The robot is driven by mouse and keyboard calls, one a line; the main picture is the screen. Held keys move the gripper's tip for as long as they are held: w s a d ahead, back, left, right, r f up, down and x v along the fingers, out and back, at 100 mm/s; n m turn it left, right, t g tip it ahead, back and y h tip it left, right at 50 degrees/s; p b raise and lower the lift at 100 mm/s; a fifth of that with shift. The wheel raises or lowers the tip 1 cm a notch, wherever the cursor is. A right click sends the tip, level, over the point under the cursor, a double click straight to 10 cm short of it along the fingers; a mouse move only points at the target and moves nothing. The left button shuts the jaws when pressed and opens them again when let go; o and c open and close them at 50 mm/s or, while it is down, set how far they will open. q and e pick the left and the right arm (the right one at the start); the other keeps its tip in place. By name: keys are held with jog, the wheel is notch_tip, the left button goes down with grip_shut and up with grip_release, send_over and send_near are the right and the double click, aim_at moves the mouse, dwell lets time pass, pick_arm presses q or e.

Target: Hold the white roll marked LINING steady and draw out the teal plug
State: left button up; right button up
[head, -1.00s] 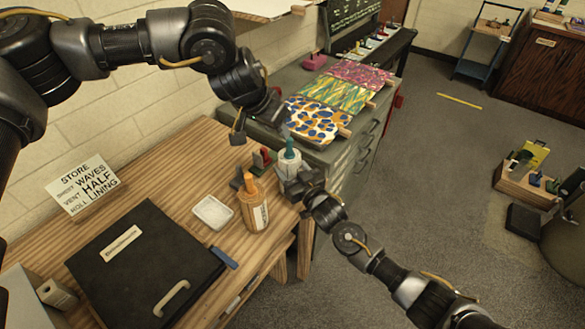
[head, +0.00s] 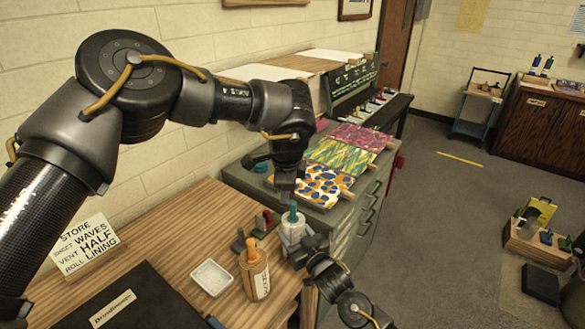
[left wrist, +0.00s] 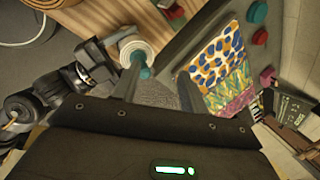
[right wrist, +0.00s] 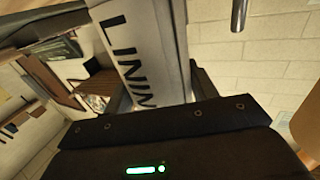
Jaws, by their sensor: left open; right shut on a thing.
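The white roll marked LINING (head: 291,232) stands upright near the bench's right end in the head view. Its lettering shows large in the right wrist view (right wrist: 135,50). My right gripper (head: 300,250) is shut on the roll from the right. The teal plug (head: 293,212) sticks up from the roll's top. In the left wrist view the plug (left wrist: 142,70) shows over the roll's end (left wrist: 130,46). My left gripper (head: 287,194) is open just above the plug, its fingers (left wrist: 157,82) pointing down. The plug's tip lies near one finger; I cannot tell if they touch.
Red and green blocks (head: 266,222) lie behind. A grey cabinet with marbled sheets (head: 320,187) stands beyond.

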pick_arm(q)
jog(key=w+r+m, duration=0.1)
jog(key=m, duration=0.4)
notch_tip(320, 180, up, 5)
jog(key=m+g, duration=0.4)
jog(key=m, duration=2.5)
send_over(292, 203)
jog(key=shift+h, duration=0.3)
notch_tip(292, 203, down, 12)
jog(key=shift+w, duration=0.1)
jog(key=shift+c, duration=0.3)
grip_shut()
